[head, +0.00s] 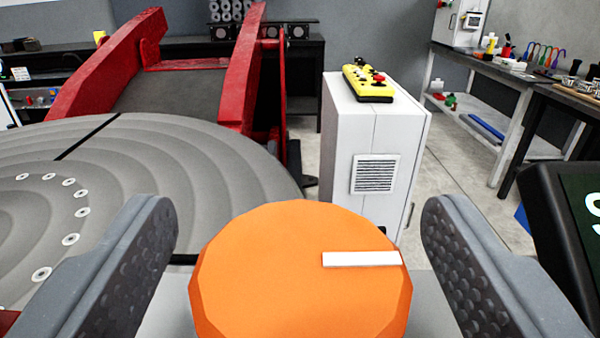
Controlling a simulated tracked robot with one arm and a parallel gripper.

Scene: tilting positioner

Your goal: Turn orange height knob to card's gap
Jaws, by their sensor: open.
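The orange height knob (290,285) is large and faceted, at the bottom centre of the head view. A white pointer bar (361,259) on its face lies nearly level and points right. My gripper (305,240) is open, with one grey padded finger on each side of the knob. Gaps show between both fingers and the knob, so neither appears to touch it. A dark display (570,225) is cut off at the right edge, with only part of a pale green character showing. No card with a gap can be made out.
The grey round positioner table (220,165) fills the left, with red arms (240,65) behind it. A white cabinet (345,135) carries a yellow control pendant (368,84). Workbenches (480,65) with tools stand at the back right. Open floor (450,150) lies between.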

